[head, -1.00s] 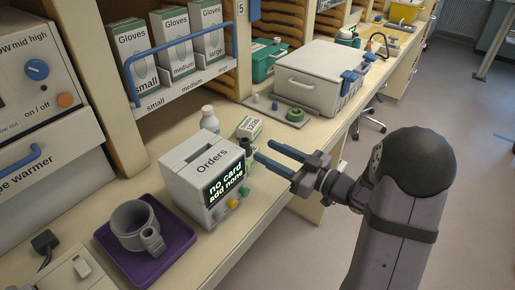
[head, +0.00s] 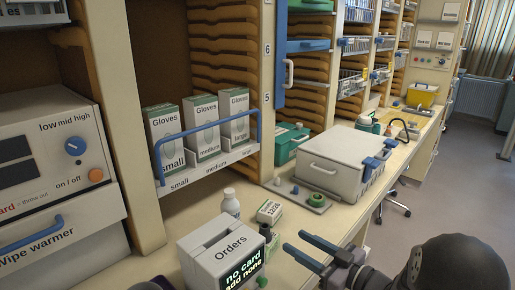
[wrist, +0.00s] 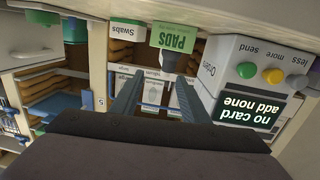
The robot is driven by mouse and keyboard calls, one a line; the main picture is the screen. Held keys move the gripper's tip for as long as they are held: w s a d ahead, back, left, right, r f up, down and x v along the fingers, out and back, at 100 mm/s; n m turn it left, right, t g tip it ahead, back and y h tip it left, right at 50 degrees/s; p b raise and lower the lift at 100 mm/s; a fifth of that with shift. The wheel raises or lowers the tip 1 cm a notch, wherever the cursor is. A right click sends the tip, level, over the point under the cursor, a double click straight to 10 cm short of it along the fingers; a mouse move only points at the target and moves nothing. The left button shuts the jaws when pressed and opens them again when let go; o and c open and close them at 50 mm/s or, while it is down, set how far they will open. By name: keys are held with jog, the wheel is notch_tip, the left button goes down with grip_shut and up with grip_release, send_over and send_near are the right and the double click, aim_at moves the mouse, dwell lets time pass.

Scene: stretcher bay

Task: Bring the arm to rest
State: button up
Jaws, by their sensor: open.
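My gripper (head: 297,243) is in the lower right of the head view, at the front edge of the counter, right of the white Orders box (head: 205,262). Its two blue-grey fingers are apart with nothing between them. In the wrist view, which looks upside down, the open fingers (wrist: 158,95) reach towards a dark-capped item and a green PADS box (wrist: 174,37). The Orders box's screen there reads "no card add none". My arm's dark, rounded joint fills the lower right corner of the head view.
A white bottle (head: 231,204) and a small labelled carton (head: 270,212) stand behind the Orders box. A large white case (head: 335,160) sits farther along the counter (head: 345,217). Glove boxes (head: 203,127) fill the shelf behind. Open floor (head: 455,190) lies to the right.

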jog(key=w+d+m+h, duration=0.1)
jog(key=h, duration=0.1)
jog(key=w+d+f+m+h+p, duration=0.1)
jog(key=h, duration=0.1)
jog(key=w+d+h+p, duration=0.1)
jog(key=d+h, duration=0.1)
jog(key=h, duration=0.1)
jog(key=shift+w+f+m, duration=0.15)
jog(key=shift+f+m, duration=0.15)
jog(key=shift+m, duration=0.1)
jog(key=s+d+g+h+p, duration=0.1)
jog(key=d+f+m+h, duration=0.1)
jog(key=h, duration=0.1)
jog(key=shift+s+d+f+m+g+p, duration=0.1)
jog(key=shift+s+d+m+g+p, duration=0.2)
jog(key=shift+s+g+p, duration=0.1)
jog(key=s+a+f+m+g+p, duration=0.1)
jog(key=s+a+g, duration=0.1)
jog(key=s, duration=0.6)
jog(key=s+a+f+m+g+p, duration=0.1)
jog(key=s+a+g, duration=0.1)
jog(key=s+g, duration=0.3)
jog(key=s+a+f+m+g+h+p, duration=0.1)
jog(key=s+g, duration=0.3)
jog(key=s, duration=0.8)
jog(key=shift+s+a+m+p, duration=0.3)
jog(key=shift+a+m+p, duration=0.15)
jog(key=shift+m+p, duration=0.15)
